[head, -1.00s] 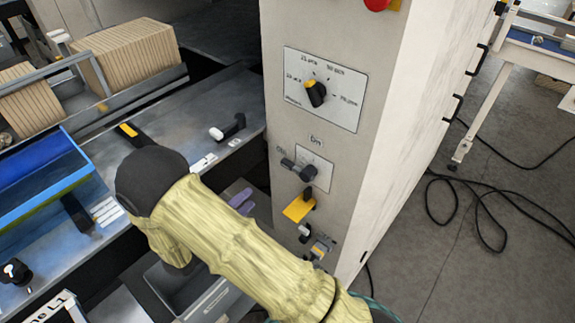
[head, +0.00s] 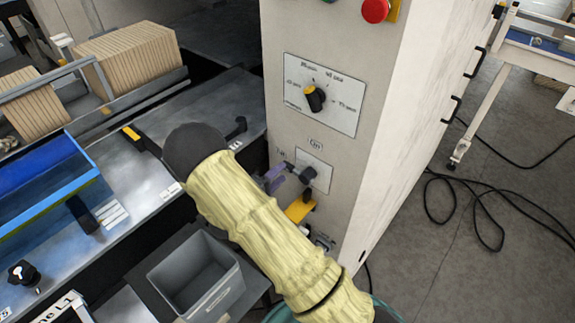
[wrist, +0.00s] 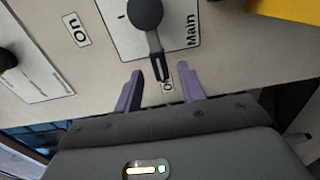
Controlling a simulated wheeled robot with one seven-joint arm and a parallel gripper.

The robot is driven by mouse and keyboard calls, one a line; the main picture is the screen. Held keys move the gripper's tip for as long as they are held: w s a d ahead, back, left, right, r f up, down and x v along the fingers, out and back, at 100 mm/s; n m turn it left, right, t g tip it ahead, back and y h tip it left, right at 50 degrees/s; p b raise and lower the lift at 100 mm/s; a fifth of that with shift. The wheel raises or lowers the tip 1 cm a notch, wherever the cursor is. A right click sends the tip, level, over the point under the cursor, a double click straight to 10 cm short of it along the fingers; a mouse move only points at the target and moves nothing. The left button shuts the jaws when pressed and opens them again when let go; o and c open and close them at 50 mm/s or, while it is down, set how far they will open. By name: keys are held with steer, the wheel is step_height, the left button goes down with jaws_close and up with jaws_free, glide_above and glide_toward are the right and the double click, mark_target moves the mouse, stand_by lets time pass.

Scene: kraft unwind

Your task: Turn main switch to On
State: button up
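The main switch (head: 308,174) is a dark round knob with a long handle on the grey cabinet's front. In the head view its handle points left, towards the side label, while the "On" label (head: 315,144) is above it. In the wrist view the switch (wrist: 146,14) has its handle running down to a partly hidden label; the "On" label (wrist: 75,29) is to the left. My gripper (wrist: 160,92) is open, its purple fingers on either side of the handle's tip with gaps. In the head view my gripper (head: 272,180) is left of the switch, partly hidden by my arm.
A rotary dial (head: 315,98) with a yellow mark sits above the switch. A yellow part (head: 299,209) juts out just below it. A red button (head: 375,10) is at the top. A grey bin (head: 195,272) stands lower left. The floor at right is open, with cables.

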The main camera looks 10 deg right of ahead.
mark_target(286, 169)
steer(key=x, duration=0.4)
steer(key=shift+w+d+p, duration=0.1)
steer(key=shift+d+p, duration=0.1)
steer(key=shift+p, duration=0.15)
jaws_close()
